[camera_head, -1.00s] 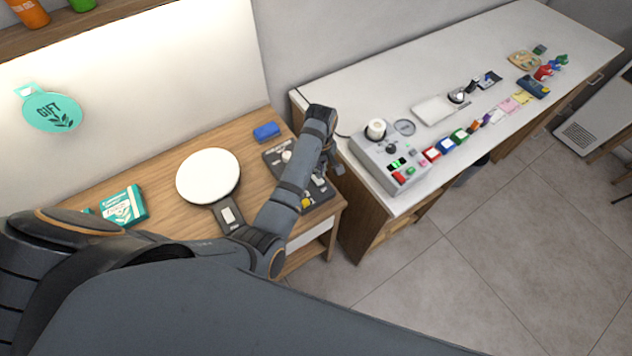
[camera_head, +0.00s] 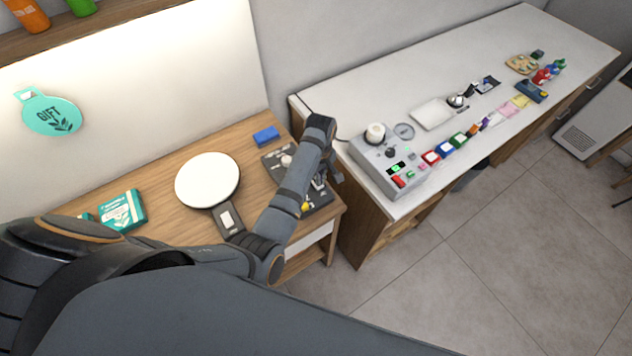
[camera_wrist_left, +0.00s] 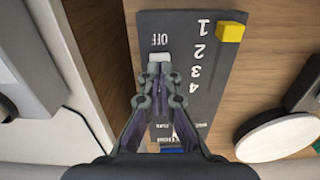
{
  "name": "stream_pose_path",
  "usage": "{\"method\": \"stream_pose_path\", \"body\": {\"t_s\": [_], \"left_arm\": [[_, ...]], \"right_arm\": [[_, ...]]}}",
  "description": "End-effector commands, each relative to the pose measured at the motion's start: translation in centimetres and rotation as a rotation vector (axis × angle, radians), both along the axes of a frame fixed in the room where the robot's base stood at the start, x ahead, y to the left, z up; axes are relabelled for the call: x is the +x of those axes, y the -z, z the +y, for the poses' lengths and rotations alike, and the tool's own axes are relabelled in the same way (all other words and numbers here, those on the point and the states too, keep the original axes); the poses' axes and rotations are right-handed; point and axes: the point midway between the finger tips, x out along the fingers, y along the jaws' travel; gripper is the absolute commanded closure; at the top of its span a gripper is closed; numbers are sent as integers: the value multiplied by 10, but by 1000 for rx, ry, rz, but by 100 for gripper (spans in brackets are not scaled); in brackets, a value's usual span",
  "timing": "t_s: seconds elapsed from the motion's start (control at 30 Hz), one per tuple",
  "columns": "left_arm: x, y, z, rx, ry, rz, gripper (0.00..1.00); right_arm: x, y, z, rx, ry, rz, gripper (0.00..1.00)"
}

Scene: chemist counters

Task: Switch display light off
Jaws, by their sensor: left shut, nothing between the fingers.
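A dark control panel (camera_head: 272,163) lies on the wooden counter and is partly hidden by my left arm in the head view. In the left wrist view the panel (camera_wrist_left: 213,62) shows the word OFF, a column of numbers 1 to 4 and a yellow knob (camera_wrist_left: 230,32) beside the 1. A small pale switch piece (camera_wrist_left: 159,58) sits just below OFF. My left gripper (camera_wrist_left: 158,76) is shut and empty, its tips right at this piece; contact cannot be told. In the head view this gripper (camera_head: 319,183) is over the panel's right part. My right gripper is out of view.
A round white disc with a dark handle (camera_head: 208,181), a teal box (camera_head: 122,211) and a blue block (camera_head: 266,136) are on the wooden counter (camera_head: 165,170). A white counter (camera_head: 350,85) with a grey device (camera_head: 385,165) stands to the right. Floor is clear in front.

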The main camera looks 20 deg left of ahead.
Motion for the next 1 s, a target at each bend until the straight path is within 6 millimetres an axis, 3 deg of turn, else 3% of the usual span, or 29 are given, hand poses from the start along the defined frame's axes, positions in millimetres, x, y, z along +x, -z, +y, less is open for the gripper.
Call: {"method": "stream_pose_path", "body": {"t_s": [1.0], "left_arm": [[0, 7, 0, 0, 0, 0, 100]], "right_arm": [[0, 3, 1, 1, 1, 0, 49]]}}
